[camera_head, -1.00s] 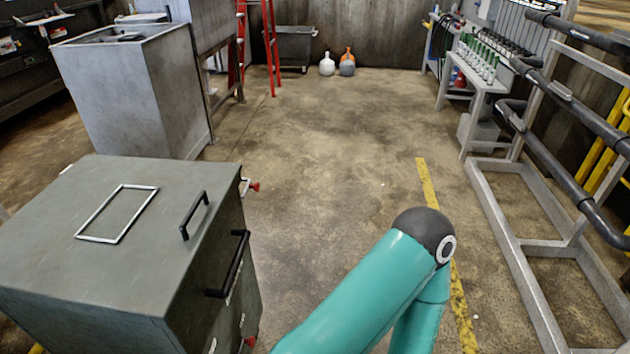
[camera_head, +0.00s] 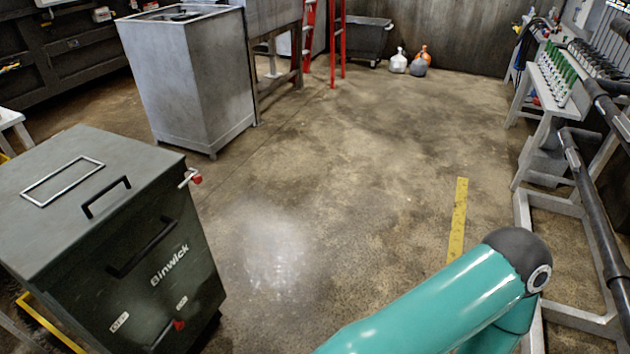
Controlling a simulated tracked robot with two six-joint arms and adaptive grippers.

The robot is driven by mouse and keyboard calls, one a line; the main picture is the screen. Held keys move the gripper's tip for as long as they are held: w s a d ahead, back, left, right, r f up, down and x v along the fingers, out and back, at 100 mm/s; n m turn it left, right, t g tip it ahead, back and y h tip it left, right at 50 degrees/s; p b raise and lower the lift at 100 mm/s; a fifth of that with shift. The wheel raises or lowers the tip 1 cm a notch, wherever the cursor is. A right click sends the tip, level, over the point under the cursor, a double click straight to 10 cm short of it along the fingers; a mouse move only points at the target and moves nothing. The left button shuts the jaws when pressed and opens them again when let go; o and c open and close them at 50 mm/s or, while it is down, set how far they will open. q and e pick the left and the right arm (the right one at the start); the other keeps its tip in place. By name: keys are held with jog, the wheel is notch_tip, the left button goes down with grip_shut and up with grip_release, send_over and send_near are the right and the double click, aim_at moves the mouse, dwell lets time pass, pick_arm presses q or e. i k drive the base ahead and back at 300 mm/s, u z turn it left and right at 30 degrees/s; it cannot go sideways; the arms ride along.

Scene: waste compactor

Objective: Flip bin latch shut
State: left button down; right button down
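The dark grey-green bin (camera_head: 185,255), marked "Binwick", stands at the left with its flat lid (camera_head: 85,185) down. A latch with a red knob (camera_head: 195,179) sticks out from the far upper corner of its side. A second lever with a red tip (camera_head: 178,324) sits low on the front face, between small white labels (camera_head: 120,322). I cannot tell for sure which one is the bin latch or how it is set. A teal arm of mine reaches in at the lower right, apart from the bin. Neither gripper shows.
A tall grey metal box (camera_head: 195,85) stands behind the bin. A red ladder (camera_head: 322,40) and jugs (camera_head: 408,62) are at the back. A metal frame with dark pipes (camera_head: 590,200) lines the right side. The concrete floor (camera_head: 330,170) in the middle is clear.

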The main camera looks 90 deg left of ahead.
aim_at(197, 179)
jog(key=z, duration=0.25)
jog(key=i, duration=0.4)
jog(key=u, duration=2.95)
jog(key=i, duration=0.25)
jog(key=u, duration=1.55)
jog(key=k, duration=0.65)
jog(key=u, duration=0.45)
jog(key=i, duration=1.35)
jog(key=z, duration=0.05)
